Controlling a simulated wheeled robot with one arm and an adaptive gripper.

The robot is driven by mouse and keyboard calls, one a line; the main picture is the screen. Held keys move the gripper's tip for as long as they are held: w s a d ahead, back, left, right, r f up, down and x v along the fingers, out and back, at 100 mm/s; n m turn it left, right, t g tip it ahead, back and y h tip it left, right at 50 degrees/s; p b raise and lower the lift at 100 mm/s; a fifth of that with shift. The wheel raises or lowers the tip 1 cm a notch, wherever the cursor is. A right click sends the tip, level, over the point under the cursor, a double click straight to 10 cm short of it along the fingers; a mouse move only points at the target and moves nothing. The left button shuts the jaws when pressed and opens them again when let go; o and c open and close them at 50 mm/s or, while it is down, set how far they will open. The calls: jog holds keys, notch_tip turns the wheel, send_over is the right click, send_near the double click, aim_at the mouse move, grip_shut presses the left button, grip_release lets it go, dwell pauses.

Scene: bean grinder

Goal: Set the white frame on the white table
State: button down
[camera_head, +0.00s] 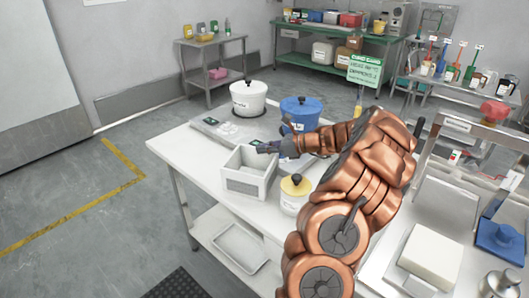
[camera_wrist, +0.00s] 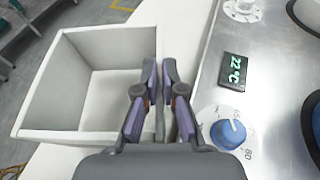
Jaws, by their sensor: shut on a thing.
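The white frame (camera_head: 243,187) is an open-topped white box at the near left part of the white table (camera_head: 181,152). It looks upright, and I cannot tell whether its underside touches the table. My gripper (camera_head: 264,147) reaches in from the right and is shut on the wall of the frame nearest the stove. In the wrist view the frame (camera_wrist: 48,88) lies left of the fingers (camera_wrist: 160,72), which pinch one wall between them. The inside of the frame looks empty.
A stove panel with a temperature display (camera_wrist: 233,68) and blue knob (camera_wrist: 228,133) lies right of the fingers. A white pot (camera_head: 248,99) and blue pot (camera_head: 299,112) stand behind. A yellow-lidded jar (camera_head: 293,199) stands close to the frame's right. Table left of the stove is bare.

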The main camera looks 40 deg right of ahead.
jog(key=shift+f, duration=0.8)
jog(key=c, duration=1.3)
grip_release()
